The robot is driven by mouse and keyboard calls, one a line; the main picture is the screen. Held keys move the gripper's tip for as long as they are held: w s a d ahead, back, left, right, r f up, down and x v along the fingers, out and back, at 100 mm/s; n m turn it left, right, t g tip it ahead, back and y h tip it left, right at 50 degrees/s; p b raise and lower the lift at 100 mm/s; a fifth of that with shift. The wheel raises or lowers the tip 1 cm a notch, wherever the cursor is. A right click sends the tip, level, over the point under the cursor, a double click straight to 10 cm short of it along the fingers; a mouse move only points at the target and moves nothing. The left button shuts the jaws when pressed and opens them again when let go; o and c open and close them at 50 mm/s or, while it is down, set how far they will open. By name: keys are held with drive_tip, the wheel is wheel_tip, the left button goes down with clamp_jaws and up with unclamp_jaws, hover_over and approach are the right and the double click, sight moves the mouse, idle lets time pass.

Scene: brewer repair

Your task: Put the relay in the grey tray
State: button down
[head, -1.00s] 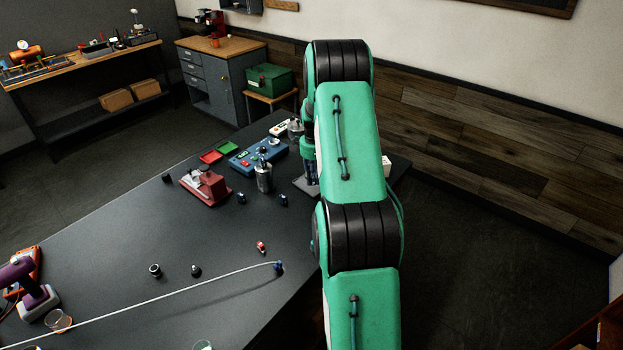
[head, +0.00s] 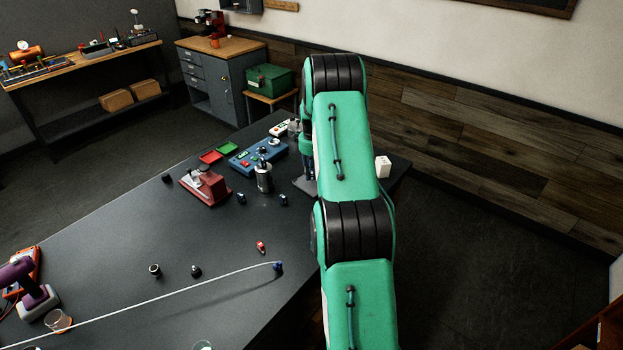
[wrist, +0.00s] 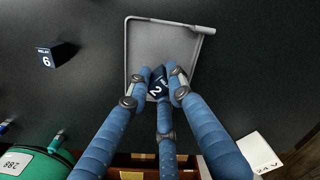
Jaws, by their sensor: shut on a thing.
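My gripper (wrist: 155,86) has blue fingers and is shut on a dark blue relay marked 2 (wrist: 159,78) in the wrist view. The fingers cover the relay's sides. The relay is over the near part of the grey tray (wrist: 137,52), which has a raised rim. I cannot tell whether the relay touches the tray floor. Another dark relay, marked 6 (wrist: 58,55), stands on the dark table to the left of the tray. In the head view the grey tray (head: 303,186) shows only partly beside my arm, which hides the held relay.
A white box (head: 383,166) stands just right of my arm. Left of the tray are a metal canister (head: 264,178), a blue control box (head: 252,156), a red device (head: 205,187) and small dark blocks. A white cord (head: 160,301) crosses the table's near part.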

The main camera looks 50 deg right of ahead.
sight(311, 172)
drive_tip(key=shift+f, duration=1.2)
drive_tip(key=shift+f, duration=0.15)
drive_tip(key=c, duration=1.6)
unclamp_jaws()
drive_tip(key=shift+o, duration=0.2)
wheel_tip(311, 172, up, 12)
drive_tip(key=shift+r+p, duration=0.1)
drive_tip(key=shift+p, duration=0.2)
drive_tip(key=shift+a+r, duration=0.1)
